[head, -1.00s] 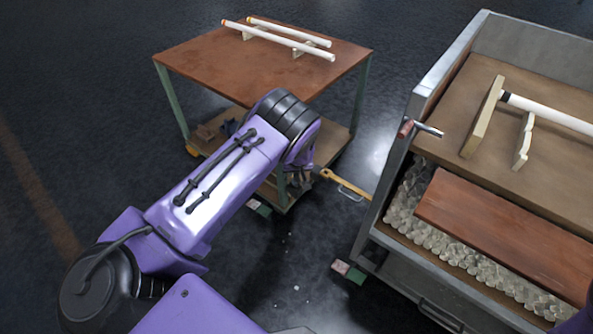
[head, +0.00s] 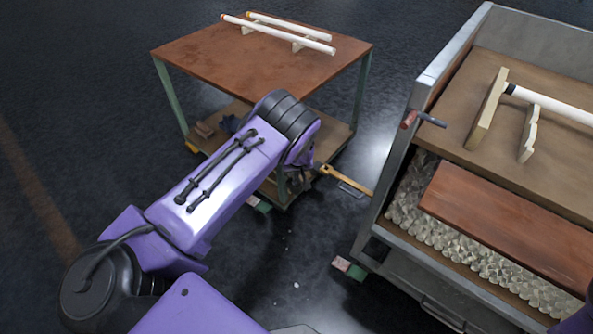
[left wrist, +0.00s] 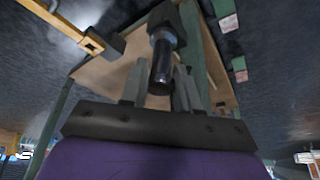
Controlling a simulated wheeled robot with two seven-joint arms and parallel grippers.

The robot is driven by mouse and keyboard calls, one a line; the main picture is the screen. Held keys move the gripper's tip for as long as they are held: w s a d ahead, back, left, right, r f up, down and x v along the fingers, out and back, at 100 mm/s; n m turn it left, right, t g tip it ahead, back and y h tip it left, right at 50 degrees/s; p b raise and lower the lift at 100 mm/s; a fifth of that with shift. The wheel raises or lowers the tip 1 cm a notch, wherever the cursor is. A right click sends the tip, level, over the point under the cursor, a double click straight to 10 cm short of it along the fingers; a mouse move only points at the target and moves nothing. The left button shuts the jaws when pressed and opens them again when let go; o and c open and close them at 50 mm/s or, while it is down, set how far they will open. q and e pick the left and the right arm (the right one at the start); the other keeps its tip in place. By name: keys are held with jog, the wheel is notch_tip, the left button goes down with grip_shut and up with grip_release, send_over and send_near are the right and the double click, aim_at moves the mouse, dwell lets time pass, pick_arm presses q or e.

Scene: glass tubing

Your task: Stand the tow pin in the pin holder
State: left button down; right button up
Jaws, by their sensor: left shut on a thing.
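My left gripper (head: 299,179) is low beside the near right corner of the wooden cart, partly hidden by my own wrist. In the left wrist view my left gripper (left wrist: 160,88) is shut on a dark cylindrical pin, which I take for the tow pin (left wrist: 161,62). The pin lies between the fingers and runs toward a wider dark collar (left wrist: 166,25) beside a green cart post. I cannot tell whether this collar is the pin holder, or whether the pin is inside it. My right gripper is not in view.
A yellow drawbar (head: 345,181) reaches from the cart toward the grey wagon (head: 386,213), close to my gripper. The cart's top (head: 215,55) carries white tubes on supports. A handle (head: 409,120) sticks out from the wagon's side. Open floor lies left.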

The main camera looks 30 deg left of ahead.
pick_arm(q)
jog(key=shift+f, duration=0.25)
jog(key=c, duration=0.8)
grip_release()
jog(key=shift+o, duration=0.2)
jog(key=p+v, duration=0.3)
jog(key=v, duration=0.7)
jog(key=shift+d+r, duration=0.15)
jog(key=shift+r, duration=0.1)
